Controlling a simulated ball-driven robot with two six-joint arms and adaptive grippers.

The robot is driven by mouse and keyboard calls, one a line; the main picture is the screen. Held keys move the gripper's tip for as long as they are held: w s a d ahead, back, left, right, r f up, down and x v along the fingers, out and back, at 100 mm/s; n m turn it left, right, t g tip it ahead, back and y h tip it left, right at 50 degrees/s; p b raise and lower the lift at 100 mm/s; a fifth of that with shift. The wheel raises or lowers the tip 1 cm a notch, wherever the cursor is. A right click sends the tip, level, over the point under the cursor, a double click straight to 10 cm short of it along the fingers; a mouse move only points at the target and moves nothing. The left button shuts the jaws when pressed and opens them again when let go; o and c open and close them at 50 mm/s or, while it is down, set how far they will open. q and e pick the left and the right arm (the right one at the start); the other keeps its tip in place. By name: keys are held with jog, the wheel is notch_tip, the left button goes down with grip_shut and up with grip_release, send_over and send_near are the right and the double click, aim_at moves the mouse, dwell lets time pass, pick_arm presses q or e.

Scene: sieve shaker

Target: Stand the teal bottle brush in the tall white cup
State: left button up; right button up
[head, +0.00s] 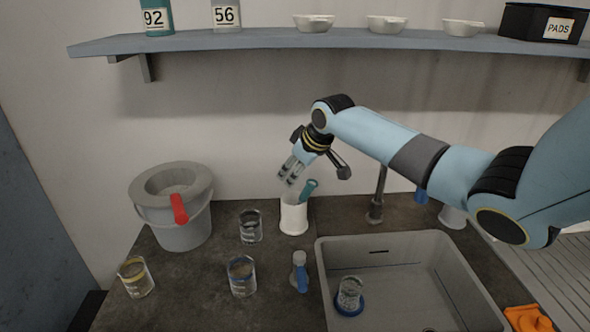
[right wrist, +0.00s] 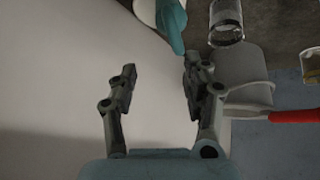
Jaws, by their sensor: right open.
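The tall white cup (head: 293,218) stands upright on the dark counter, left of the faucet. The teal bottle brush (head: 309,188) is in the cup, its teal end sticking out above the rim and leaning right. The part inside the cup is hidden. My right gripper (head: 287,180) is just above the cup, pointing down, open and empty, apart from the brush. In the right wrist view the open fingers (right wrist: 158,88) have nothing between them. The teal brush (right wrist: 172,22) shows there at the top, beside the white cup (right wrist: 146,12). My left gripper is not in view.
A grey bucket (head: 183,232) with a red handle stands left. Glass beakers (head: 242,276) and a small bottle with a blue part (head: 300,272) stand in front. A grey sink (head: 410,262) holding a glass is at right. A shelf (head: 330,38) runs above.

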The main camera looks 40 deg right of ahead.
jog(key=v, duration=1.2)
dwell(0.6)
